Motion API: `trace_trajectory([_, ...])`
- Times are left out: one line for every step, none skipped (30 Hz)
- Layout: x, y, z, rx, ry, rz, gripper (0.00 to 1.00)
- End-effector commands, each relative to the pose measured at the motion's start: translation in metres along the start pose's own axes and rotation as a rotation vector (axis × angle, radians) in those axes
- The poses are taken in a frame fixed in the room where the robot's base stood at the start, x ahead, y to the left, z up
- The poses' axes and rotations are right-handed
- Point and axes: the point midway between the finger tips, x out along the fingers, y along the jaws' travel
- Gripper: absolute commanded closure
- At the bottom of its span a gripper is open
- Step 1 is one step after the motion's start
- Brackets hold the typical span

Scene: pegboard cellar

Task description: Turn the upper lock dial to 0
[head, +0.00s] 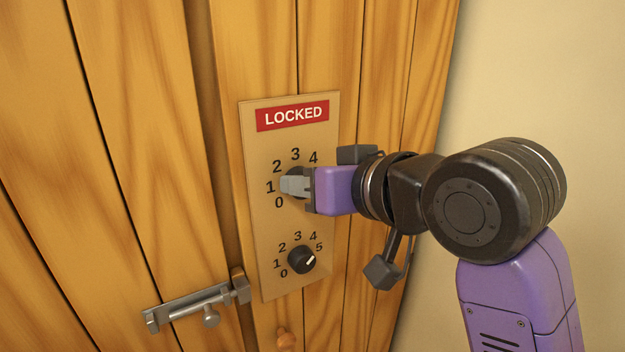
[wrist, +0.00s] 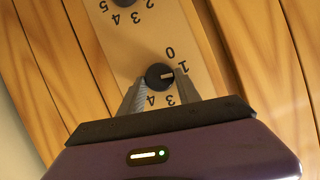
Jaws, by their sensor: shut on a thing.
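The upper lock dial (head: 297,173) is a small dark knob on a tan panel (head: 258,225) with a red LOCKED sign (head: 292,116). In the head view my gripper (head: 291,186) covers most of the dial and the number 5. In the wrist view the dial (wrist: 158,78) sits between the fingers of my gripper (wrist: 161,84), which is shut on it. The dial's pale mark points at or close to 1, with 0 beside it. The lower dial (head: 301,260) shows a pale mark pointing up and right, between 4 and 5.
The panel is mounted on a wooden plank door (head: 145,130). A metal sliding bolt (head: 200,304) is at the lower left of the panel. A small wooden knob (head: 286,340) is below it. A plain cream wall (head: 540,70) is at the right.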

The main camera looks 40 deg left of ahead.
Motion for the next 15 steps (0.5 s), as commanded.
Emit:
trace_trajectory([0.0012,-0.0021,0.0019,-0.044,-0.005,0.016,1.0])
trace_trajectory([0.0013,-0.0024,0.0021,-0.07,-0.005,0.026,1.0])
trace_trajectory([0.0013,-0.0025,0.0022,-0.104,-0.004,0.041,1.0])
trace_trajectory([0.0014,-0.003,0.0023,-0.131,-0.004,0.052,1.0])
trace_trajectory([0.0015,-0.0033,0.0024,-0.157,-0.004,0.063,1.0])
trace_trajectory([0.0015,-0.0039,0.0026,-0.193,-0.004,0.077,1.0])
trace_trajectory([0.0016,-0.0039,0.0027,-0.219,-0.004,0.088,1.0])
trace_trajectory([0.0017,-0.0042,0.0029,-0.245,-0.004,0.099,1.0])
trace_trajectory([0.0019,-0.0046,0.0032,-0.281,-0.004,0.113,1.0])
trace_trajectory([0.0019,-0.0052,0.0034,-0.307,-0.004,0.124,1.0])
trace_trajectory([0.0019,-0.0052,0.0034,-0.334,-0.004,0.135,1.0])
trace_trajectory([0.002,-0.0056,0.0037,-0.368,-0.004,0.15,1.0])
trace_trajectory([0.0022,-0.0057,0.0041,-0.395,-0.004,0.161,1.0])
trace_trajectory([0.0024,-0.0062,0.0044,-0.42,-0.004,0.171,1.0])
trace_trajectory([0.0024,-0.0063,0.0046,-0.456,-0.004,0.186,1.0])
